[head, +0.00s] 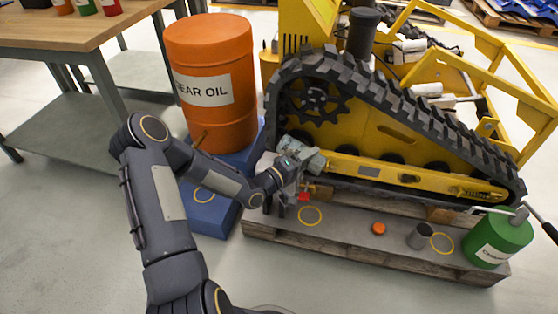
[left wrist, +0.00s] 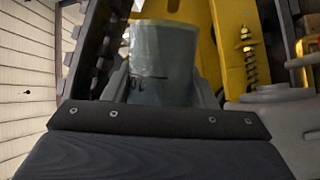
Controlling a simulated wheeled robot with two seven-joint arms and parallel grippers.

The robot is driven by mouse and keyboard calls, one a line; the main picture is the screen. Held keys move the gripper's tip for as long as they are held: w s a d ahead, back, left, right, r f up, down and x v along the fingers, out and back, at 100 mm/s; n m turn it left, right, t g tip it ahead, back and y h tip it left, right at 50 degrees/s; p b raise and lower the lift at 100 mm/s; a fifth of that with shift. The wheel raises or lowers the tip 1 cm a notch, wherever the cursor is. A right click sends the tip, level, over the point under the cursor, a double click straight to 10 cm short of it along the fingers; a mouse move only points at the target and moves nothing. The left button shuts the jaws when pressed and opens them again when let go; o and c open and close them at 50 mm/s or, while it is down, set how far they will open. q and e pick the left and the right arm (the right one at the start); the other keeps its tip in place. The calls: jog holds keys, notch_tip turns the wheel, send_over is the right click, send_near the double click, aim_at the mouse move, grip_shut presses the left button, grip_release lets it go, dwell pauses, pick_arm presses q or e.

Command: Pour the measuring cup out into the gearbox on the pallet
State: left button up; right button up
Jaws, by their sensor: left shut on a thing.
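My left gripper (head: 292,172) is shut on the measuring cup (head: 303,153), a clear, greyish cup with dark marks. In the head view the cup looks tipped over, beside the yellow machine's track. In the left wrist view the cup (left wrist: 163,62) stands between the fingers, and its contents are hard to make out. A grey housing (head: 265,164), probably the gearbox, shows partly behind my left wrist at the pallet's left end. My gripper hides much of it, and I cannot tell whether the cup is over its opening.
The wooden pallet (head: 375,262) carries an orange cap (head: 379,228), a dark grey cup (head: 419,237) and a green can (head: 497,240). An orange oil drum (head: 211,85) stands behind my left arm on a blue base (head: 205,212). The yellow tracked carrier (head: 385,130) fills the back.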

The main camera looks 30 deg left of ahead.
pick_arm(q)
jog(key=shift+a+n+t+b, duration=0.25)
jog(key=shift+n+t+b, duration=0.25)
jog(key=shift+n+b, duration=0.6)
dwell(4.3)
jog(key=shift+r+n, duration=0.1)
jog(key=shift+n, duration=0.2)
